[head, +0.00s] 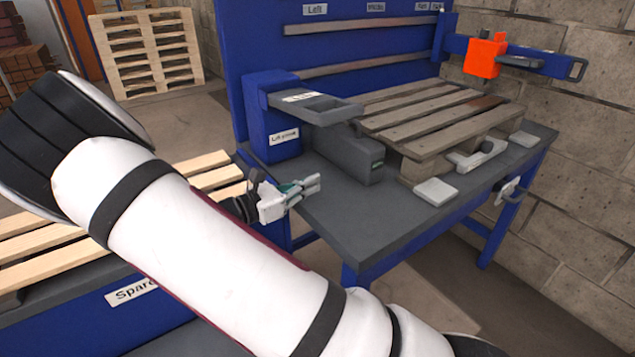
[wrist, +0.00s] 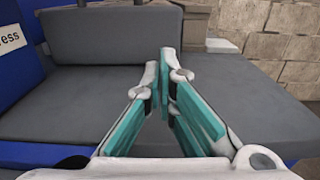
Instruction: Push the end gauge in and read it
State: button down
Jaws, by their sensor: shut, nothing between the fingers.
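My gripper (head: 305,186) is shut and empty, above the near left part of the grey bench top. In the wrist view its teal-padded fingers (wrist: 168,72) meet at the tips, pointing toward a dark grey block (wrist: 105,36). The same block (head: 346,158) sits beside the blue left press (head: 271,115) in the head view, apart from the fingers. On the right, a blue bar with a handle end (head: 545,64) carries an orange block (head: 484,54). I cannot tell which part is the end gauge, and no reading is legible.
A wooden pallet (head: 437,118) lies on the grey bench (head: 345,225), with light pads near its edge. A grey handle (head: 318,108) juts from the left press over the dark block. A block wall (head: 585,190) stands right. Spare pallet slats (head: 60,235) lie left.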

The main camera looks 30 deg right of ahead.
aim_at(359, 164)
jog(key=d+b, duration=0.2)
jog(key=d, duration=0.9)
jog(key=shift+w+d, duration=0.15)
jog(key=shift+d, duration=0.4)
